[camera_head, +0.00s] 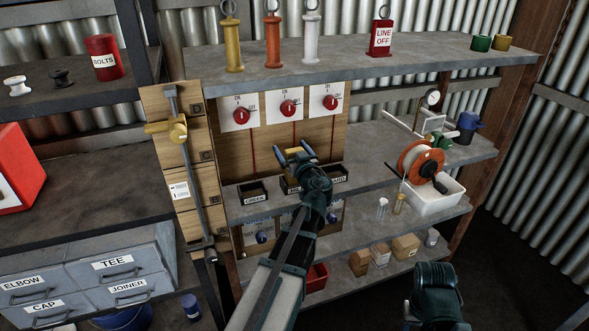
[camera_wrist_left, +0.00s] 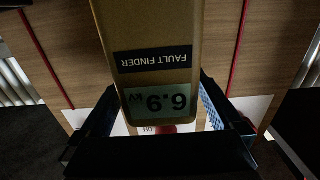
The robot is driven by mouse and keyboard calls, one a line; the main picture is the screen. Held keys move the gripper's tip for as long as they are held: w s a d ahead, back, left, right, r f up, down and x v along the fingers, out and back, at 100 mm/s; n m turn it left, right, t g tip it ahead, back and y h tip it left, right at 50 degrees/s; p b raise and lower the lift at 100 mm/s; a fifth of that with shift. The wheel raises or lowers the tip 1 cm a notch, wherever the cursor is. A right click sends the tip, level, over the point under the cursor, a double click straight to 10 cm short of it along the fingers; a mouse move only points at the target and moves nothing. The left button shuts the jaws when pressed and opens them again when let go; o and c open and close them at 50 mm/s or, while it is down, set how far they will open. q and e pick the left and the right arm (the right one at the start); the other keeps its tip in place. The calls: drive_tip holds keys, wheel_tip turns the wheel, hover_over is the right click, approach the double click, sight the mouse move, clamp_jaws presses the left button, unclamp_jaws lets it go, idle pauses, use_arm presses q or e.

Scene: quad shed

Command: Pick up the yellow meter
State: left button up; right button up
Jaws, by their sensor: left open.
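The yellow meter (camera_head: 294,166) is at the middle shelf, behind the small labelled bins, mostly hidden by my left gripper in the head view. In the left wrist view the meter (camera_wrist_left: 150,30) is large and close, with a "FAULT FINDER" label and a display that appears upside down. My left gripper (camera_head: 294,155) is open, with its fingers on either side of the meter; the left wrist view shows the fingers (camera_wrist_left: 160,118) flanking its display end. I cannot tell whether they touch it. No right gripper fingers show.
A wooden board with red knobs (camera_head: 288,108) stands behind the meter. A black bin (camera_head: 253,193) labelled "CHECK" is to the left. An orange reel (camera_head: 420,162) and white tub (camera_head: 433,196) stand right. The shelf between has some free room.

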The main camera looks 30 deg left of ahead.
use_arm(q)
clamp_jaws()
idle(0.4)
drive_tip(key=shift+r, duration=0.15)
use_arm(e)
drive_tip(key=shift+r, duration=0.1)
